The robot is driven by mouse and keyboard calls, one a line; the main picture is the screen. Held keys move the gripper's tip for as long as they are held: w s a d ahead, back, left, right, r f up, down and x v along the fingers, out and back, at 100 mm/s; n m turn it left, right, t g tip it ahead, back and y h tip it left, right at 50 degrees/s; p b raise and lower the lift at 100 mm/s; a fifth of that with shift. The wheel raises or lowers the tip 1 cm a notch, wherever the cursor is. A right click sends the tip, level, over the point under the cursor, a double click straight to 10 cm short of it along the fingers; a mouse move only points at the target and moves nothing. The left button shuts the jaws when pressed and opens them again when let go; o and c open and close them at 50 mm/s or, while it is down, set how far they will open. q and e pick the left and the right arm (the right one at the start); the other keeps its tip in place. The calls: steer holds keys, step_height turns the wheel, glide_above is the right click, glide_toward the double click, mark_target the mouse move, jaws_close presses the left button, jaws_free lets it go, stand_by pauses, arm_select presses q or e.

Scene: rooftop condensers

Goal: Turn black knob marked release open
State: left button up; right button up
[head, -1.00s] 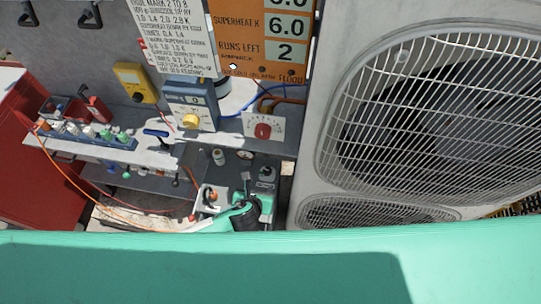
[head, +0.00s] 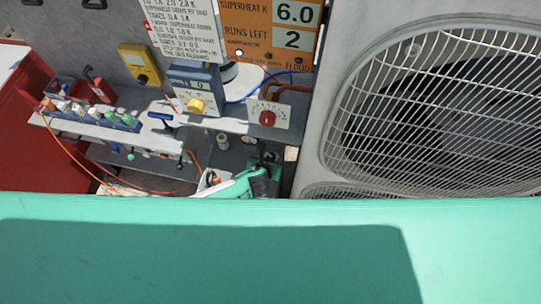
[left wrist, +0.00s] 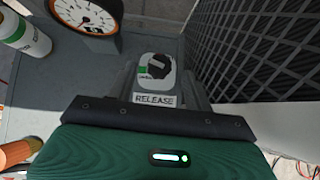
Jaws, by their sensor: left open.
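The black knob (left wrist: 157,66) sits on a light, rounded plate in the left wrist view, beside a small green mark. A white label reading RELEASE (left wrist: 154,100) is just on the near side of it. My left gripper (left wrist: 163,72) is open, its grey fingers on either side of the knob and plate; I cannot tell whether they touch. In the head view my left gripper (head: 264,160) is over the lower shelf, and it hides the knob there. My right gripper is not in view.
A dial gauge (left wrist: 88,14) and a white-and-green cylinder (left wrist: 24,35) stand close by at left in the wrist view. A dark fin grid (left wrist: 262,50) rises at right. In the head view, a condenser fan unit (head: 430,110) bounds the right and a valve rack (head: 90,117) stands left.

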mark_target(271, 156)
arm_select(q)
steer(key=shift+x, duration=1.1)
steer(key=shift+w+d+f, duration=0.15)
steer(key=shift+w+f, duration=0.35)
steer(key=shift+f, duration=0.05)
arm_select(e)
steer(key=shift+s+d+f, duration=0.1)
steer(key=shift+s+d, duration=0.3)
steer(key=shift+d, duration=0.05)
